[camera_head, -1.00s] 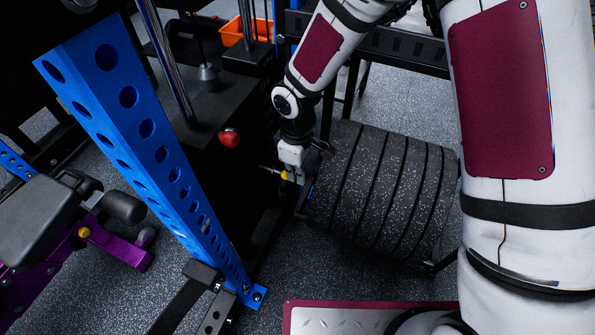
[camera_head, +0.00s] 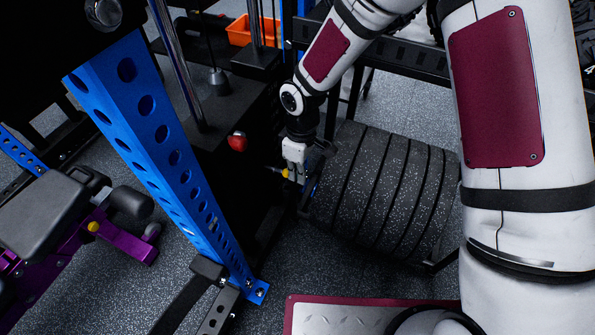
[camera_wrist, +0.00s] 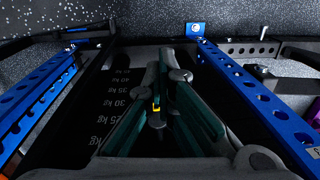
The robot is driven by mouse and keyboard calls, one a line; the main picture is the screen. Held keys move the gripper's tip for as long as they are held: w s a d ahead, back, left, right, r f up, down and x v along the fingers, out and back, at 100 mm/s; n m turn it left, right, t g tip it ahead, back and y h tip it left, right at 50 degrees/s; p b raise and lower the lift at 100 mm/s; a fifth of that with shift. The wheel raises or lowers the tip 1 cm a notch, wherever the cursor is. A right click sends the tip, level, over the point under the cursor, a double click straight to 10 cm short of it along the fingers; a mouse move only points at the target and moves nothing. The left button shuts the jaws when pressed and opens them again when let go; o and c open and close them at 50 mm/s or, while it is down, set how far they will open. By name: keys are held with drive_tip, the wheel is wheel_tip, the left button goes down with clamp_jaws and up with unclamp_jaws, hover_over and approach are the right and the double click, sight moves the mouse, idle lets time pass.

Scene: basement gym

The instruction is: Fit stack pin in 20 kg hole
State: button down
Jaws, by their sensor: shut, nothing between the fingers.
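The stack pin (camera_head: 284,171) shows a small yellow handle beside my gripper, with a thin grey part towards the black weight stack on its left. My gripper (camera_head: 297,180) is low in front of the stack, shut and empty. In the wrist view, my gripper's dark green fingers (camera_wrist: 162,75) point at the stack, and a small yellow part of the pin (camera_wrist: 156,107) shows at them. The stack's label strip (camera_wrist: 115,100) reads 25 kg, 30 kg, 35 kg and upward. The 20 kg label is not visible. I cannot tell whether the pin sits in a hole.
A blue perforated upright (camera_head: 165,150) stands left of my gripper. Black speckled weight plates (camera_head: 385,195) stand close on its right. A red knob (camera_head: 237,141) sticks out from the machine. A purple-framed bench (camera_head: 60,215) is at the left, an orange bin (camera_head: 250,30) behind.

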drive_tip(key=shift+g+p, duration=0.5)
drive_tip(key=shift+p, duration=0.5)
